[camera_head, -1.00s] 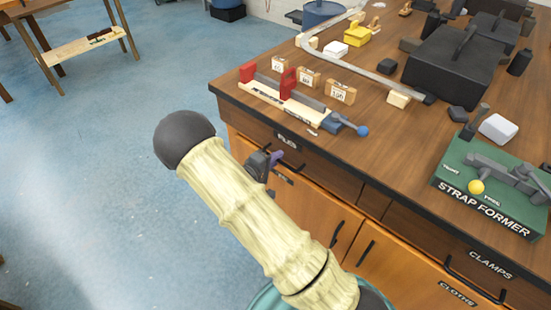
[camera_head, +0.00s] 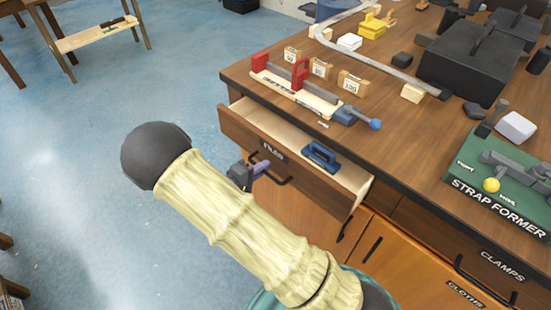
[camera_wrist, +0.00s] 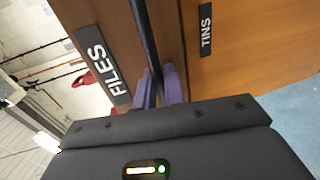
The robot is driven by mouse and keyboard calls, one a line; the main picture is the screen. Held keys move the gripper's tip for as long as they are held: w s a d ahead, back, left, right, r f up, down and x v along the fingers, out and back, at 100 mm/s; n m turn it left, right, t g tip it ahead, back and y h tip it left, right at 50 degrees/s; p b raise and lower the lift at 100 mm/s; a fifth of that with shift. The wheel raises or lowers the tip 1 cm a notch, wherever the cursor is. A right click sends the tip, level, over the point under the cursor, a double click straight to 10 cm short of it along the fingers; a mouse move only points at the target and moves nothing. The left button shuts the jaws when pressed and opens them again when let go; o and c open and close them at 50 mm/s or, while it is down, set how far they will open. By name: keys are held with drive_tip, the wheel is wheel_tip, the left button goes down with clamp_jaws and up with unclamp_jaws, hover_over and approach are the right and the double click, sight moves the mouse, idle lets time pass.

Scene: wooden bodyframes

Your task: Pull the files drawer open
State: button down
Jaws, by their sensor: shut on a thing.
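The files drawer (camera_head: 235,121) stands partly open, drawn out from under the bench top, with its black FILES label on the front. A blue tool (camera_head: 320,156) lies inside it. My gripper (camera_head: 258,168) is at the drawer's dark bar handle (camera_head: 285,180), with my pale arm partly in front. In the wrist view, the purple fingers of my gripper (camera_wrist: 162,85) are shut on the black handle (camera_wrist: 147,35), beside the FILES label (camera_wrist: 103,66).
The bench top carries a red and wooden fixture (camera_head: 295,88), numbered wooden blocks (camera_head: 320,70), a green strap former (camera_head: 500,200) and a black toolbox (camera_head: 470,65). A TINS label (camera_wrist: 206,30) marks the front below. Blue floor (camera_head: 90,110) is clear at the left.

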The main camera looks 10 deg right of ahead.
drive_tip(key=f+v, duration=0.3)
drive_tip(key=v, duration=1.2)
drive_tip(key=shift+s+a+f, duration=0.15)
drive_tip(key=shift+s+a, duration=0.3)
drive_tip(key=shift+a, duration=0.15)
drive_tip(key=c, duration=1.7)
unclamp_jaws()
drive_tip(key=shift+o, duration=0.3)
drive_tip(key=v, duration=1.7)
drive_tip(key=shift+s+a, duration=0.15)
